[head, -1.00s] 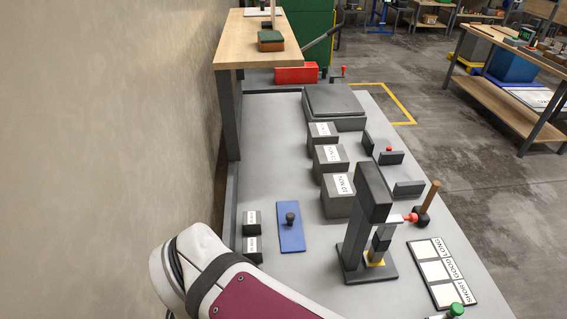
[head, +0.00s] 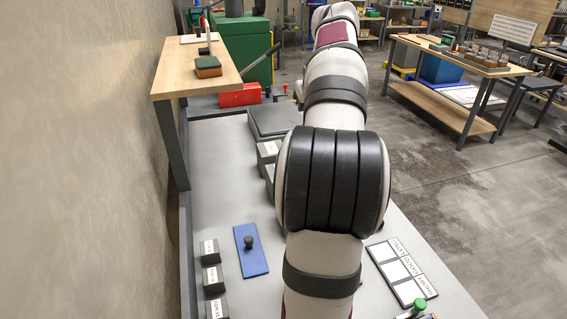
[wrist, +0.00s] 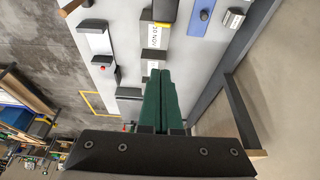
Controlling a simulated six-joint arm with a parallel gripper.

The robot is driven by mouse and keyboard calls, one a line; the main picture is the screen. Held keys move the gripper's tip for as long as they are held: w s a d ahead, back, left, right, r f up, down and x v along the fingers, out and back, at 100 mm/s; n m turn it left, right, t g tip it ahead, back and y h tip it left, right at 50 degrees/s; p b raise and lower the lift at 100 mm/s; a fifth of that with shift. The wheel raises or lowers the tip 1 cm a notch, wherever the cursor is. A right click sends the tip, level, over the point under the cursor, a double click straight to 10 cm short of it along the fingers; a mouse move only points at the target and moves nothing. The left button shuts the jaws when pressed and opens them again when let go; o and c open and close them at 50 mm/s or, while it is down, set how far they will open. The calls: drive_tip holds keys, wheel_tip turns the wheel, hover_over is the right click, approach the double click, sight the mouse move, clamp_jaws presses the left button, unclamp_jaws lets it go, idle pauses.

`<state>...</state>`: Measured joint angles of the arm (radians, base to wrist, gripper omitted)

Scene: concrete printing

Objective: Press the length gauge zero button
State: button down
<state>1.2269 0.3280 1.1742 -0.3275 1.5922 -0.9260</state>
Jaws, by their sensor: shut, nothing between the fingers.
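My gripper (wrist: 159,73) shows in the wrist view, its two long green fingers together and nothing between them. A small red button (wrist: 97,59), seemingly the length gauge zero button, lies up and left of the fingertips in that view, apart from them. Dark upright pieces (wrist: 118,77) stand near it. In the head view my arm reaches forward over the bench and hides my gripper, the button and the gauge.
The grey bench (head: 215,145) carries a blue plate with a black knob (head: 249,242), several small labelled dark blocks (head: 211,278) and a SHORT/GOOD/LONG board (head: 396,273). A green-topped knob (head: 419,305) is at the front. A wooden shelf (head: 185,75) stands at the left wall.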

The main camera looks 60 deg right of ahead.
wheel_tip(320, 180, down, 9)
drive_tip(key=shift+s+a+f, duration=0.2)
drive_tip(key=shift+a, duration=0.15)
idle(0.4)
